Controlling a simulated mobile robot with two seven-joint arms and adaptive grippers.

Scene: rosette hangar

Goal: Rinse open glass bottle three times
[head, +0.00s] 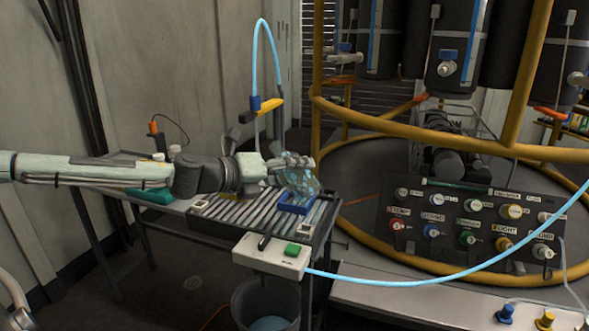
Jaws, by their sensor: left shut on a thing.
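My left gripper (288,164) is shut on a pale blue, see-through glass bottle (303,183) above the slatted rack on the table. The bottle looks tilted, and the gripper hides part of it; its mouth cannot be made out. A small blue tray (293,207) lies just below the bottle; I cannot tell whether they touch. A blue hose (266,40) arches over a stand with a yellow and blue fitting (268,105), behind the gripper. My right gripper is not in view.
The slatted rack (236,212) covers the table's right part. A white box with a green button (270,254) sits at its front edge, above a bucket (264,304). A control panel with coloured knobs (468,225) and yellow rails stand at right. A hose crosses the right foreground.

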